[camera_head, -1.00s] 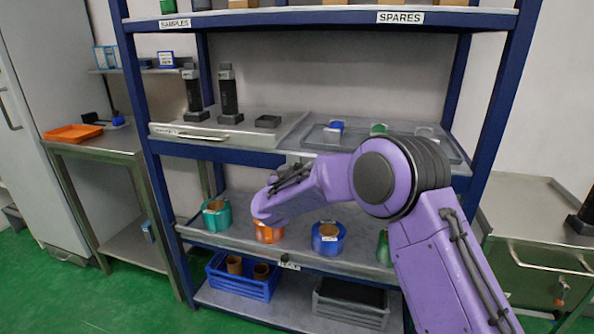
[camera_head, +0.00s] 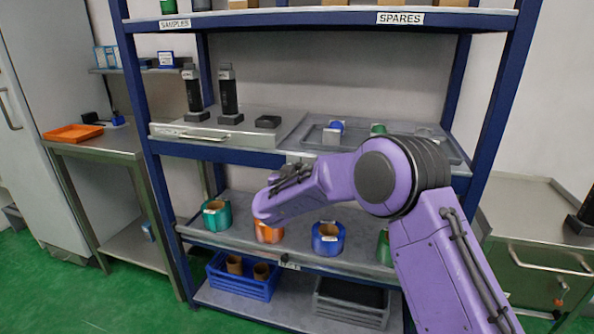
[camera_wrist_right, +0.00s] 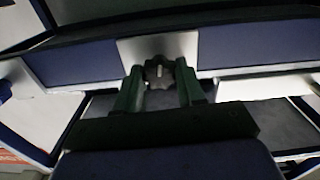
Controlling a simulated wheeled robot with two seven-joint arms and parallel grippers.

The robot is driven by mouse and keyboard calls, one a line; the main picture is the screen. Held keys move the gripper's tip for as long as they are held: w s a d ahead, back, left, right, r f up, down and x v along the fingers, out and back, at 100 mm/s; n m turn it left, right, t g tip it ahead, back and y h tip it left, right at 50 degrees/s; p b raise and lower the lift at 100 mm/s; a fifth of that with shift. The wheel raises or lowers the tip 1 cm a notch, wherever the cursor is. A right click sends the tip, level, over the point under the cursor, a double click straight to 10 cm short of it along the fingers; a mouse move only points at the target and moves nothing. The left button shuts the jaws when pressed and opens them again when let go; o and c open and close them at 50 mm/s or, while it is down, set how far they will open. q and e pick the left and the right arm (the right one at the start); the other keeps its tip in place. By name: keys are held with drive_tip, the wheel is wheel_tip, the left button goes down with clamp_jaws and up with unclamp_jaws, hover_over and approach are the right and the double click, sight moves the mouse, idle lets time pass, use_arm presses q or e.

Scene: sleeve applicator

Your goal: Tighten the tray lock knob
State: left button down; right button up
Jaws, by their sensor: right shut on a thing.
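The dark lobed tray lock knob (camera_wrist_right: 159,73) shows in the right wrist view, in front of a pale metal plate (camera_wrist_right: 125,50) on a blue beam. My right gripper (camera_wrist_right: 158,78) has its two dark fingers on either side of the knob and is shut on it. A light mark shows on the knob's face. In the head view my purple right arm reaches to the shelf rack, and its hand hides the fingertips and the knob. A grey tray (camera_head: 308,132) lies on the middle shelf. My left gripper is not in view.
The blue-framed rack (camera_head: 500,110) stands ahead. Its lower shelf holds teal (camera_head: 216,215), orange (camera_head: 268,233) and blue (camera_head: 328,238) rolls near my arm. Black upright devices (camera_head: 228,97) stand on a drawer unit (camera_head: 200,133). A metal cabinet (camera_head: 540,225) is at right.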

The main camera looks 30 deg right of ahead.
drive_tip(key=m, duration=0.3)
drive_tip(key=shift+f+m, duration=0.1)
drive_tip(key=shift+m, duration=0.2)
drive_tip(key=m+b, duration=0.1)
drive_tip(key=m, duration=0.3)
drive_tip(key=shift+s+d+f+m, duration=0.1)
drive_tip(key=shift+m, duration=0.2)
drive_tip(key=shift+f+m+b, duration=0.2)
drive_tip(key=shift+m+b, duration=10.75)
drive_tip(key=shift+m, duration=1.95)
drive_tip(key=shift+r, duration=0.1)
drive_tip(key=o, duration=1)
